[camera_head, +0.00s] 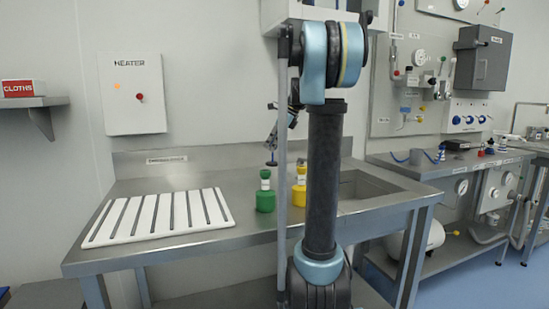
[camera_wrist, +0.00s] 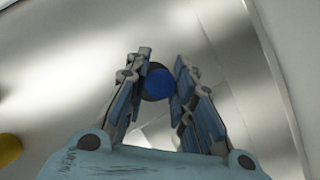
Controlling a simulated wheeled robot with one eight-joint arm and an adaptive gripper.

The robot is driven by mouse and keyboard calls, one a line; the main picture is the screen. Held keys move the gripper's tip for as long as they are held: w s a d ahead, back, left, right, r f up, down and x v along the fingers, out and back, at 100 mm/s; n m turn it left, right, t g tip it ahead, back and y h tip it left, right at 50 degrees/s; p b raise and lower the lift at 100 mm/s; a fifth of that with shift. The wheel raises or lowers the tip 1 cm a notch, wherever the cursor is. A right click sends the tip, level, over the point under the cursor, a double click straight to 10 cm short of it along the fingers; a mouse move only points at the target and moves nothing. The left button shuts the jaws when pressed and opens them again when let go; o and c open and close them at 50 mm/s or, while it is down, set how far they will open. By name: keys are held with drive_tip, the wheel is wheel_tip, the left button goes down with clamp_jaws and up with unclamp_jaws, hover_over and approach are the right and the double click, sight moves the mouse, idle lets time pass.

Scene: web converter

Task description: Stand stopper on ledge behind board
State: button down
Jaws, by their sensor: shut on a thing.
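My gripper (camera_head: 272,143) is above the back of the steel bench, pointing down. It is shut on a small blue stopper (camera_head: 271,163). In the wrist view the stopper (camera_wrist: 160,82) shows as a round blue end between the two fingertips (camera_wrist: 158,80), with a dark round part beside it. The stopper is held in the air, right of the white slotted board (camera_head: 121,236). The board lies flat on the bench's left side.
A green-capped container (camera_head: 265,201) and a yellow one (camera_head: 299,198) stand on the bench (camera_head: 215,238), below and beside my gripper. A sink basin (camera_head: 365,187) is to the right. My arm hides part of the bench. The ledge behind the board looks clear.

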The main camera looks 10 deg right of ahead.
sight(273, 162)
drive_tip(key=shift+f, duration=2.15)
drive_tip(key=shift+f, duration=0.1)
drive_tip(key=c, duration=1.4)
unclamp_jaws()
drive_tip(key=shift+o, duration=0.2)
drive_tip(key=v, duration=1.2)
